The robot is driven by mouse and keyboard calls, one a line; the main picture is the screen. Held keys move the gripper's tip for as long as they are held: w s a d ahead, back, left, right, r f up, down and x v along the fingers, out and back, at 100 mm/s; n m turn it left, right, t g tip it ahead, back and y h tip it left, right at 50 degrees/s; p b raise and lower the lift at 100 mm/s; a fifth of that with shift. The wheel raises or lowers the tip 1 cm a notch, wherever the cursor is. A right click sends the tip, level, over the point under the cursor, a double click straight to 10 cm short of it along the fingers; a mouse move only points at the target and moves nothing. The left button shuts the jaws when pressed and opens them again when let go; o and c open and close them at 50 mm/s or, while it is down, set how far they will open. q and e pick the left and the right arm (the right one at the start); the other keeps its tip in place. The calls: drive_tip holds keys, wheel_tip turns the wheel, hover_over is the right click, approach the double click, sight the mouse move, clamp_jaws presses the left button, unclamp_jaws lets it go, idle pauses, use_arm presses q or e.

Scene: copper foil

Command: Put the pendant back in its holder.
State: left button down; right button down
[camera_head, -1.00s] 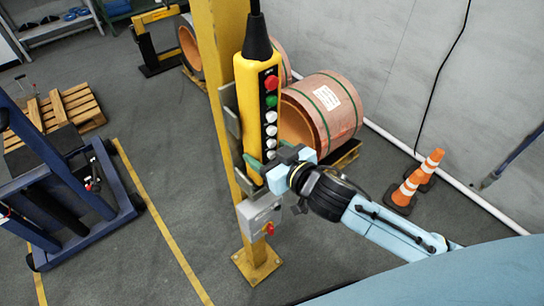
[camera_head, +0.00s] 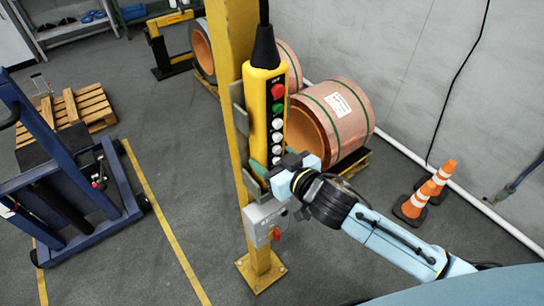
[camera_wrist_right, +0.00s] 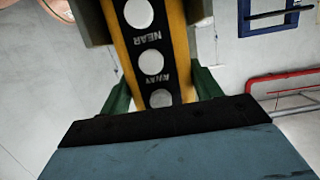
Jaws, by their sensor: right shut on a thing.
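The pendant (camera_head: 264,115) is a yellow, upright control box with a red, a green and several white buttons and a black cable boot on top. My right gripper (camera_head: 265,168) is shut on its lower end. In the right wrist view the green fingers (camera_wrist_right: 162,88) lie on either side of the pendant (camera_wrist_right: 150,55). The grey-green holder (camera_head: 238,100) is on the yellow post, beside and behind the pendant. Its grey side pieces (camera_wrist_right: 200,10) flank the pendant in the wrist view. I cannot tell whether the pendant is fully seated. My left gripper is not in view.
The yellow post (camera_head: 233,60) carries a grey switch box (camera_head: 266,222) just below my right gripper. Copper coils (camera_head: 338,115) stand behind, orange cones (camera_head: 428,190) at right. A blue cart (camera_head: 70,190) stands at left. Open floor lies between cart and post.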

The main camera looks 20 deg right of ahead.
drive_tip(key=shift+r, duration=0.1)
drive_tip(key=shift+c, duration=1.9)
unclamp_jaws()
drive_tip(key=shift+o, duration=0.7)
drive_tip(key=shift+f, duration=0.2)
drive_tip(key=v, duration=1.3)
drive_tip(key=shift+s+b, duration=0.2)
drive_tip(key=shift+b, duration=0.25)
drive_tip(key=shift+r, duration=0.1)
